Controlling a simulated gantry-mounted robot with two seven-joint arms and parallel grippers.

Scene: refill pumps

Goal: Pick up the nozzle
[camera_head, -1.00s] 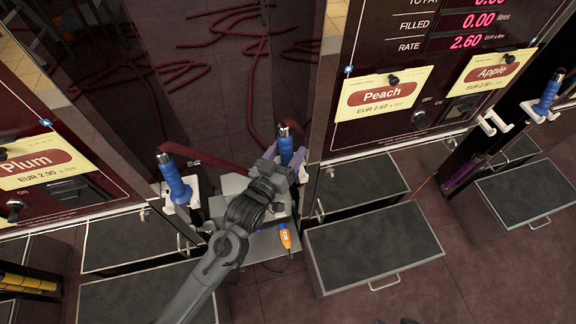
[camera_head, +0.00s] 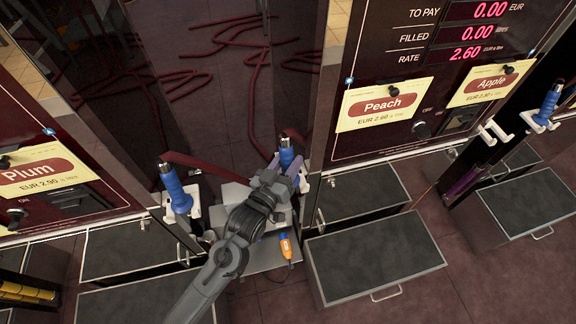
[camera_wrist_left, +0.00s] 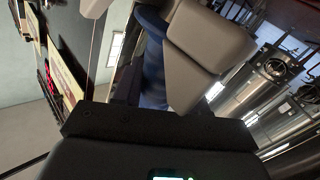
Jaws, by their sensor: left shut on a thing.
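A blue nozzle (camera_head: 286,155) with a dark tip stands upright at the holder on the left side of the Peach pump. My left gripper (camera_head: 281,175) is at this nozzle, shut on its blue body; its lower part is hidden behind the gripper. In the left wrist view, the blue nozzle body (camera_wrist_left: 152,75) shows beside a grey finger (camera_wrist_left: 205,55). A second blue nozzle (camera_head: 175,189) sits in a white holder to the left, apart from the gripper. A third blue nozzle (camera_head: 548,103) hangs at the far right. My right gripper is not in view.
The Peach sign (camera_head: 385,105), Apple sign (camera_head: 490,84) and Plum sign (camera_head: 42,176) are on the pump fronts. Dark-topped boxes, one at the front (camera_head: 375,258), stand below the pumps. An orange-and-blue handled thing (camera_head: 286,247) lies below the gripper. Dark red hoses lie behind.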

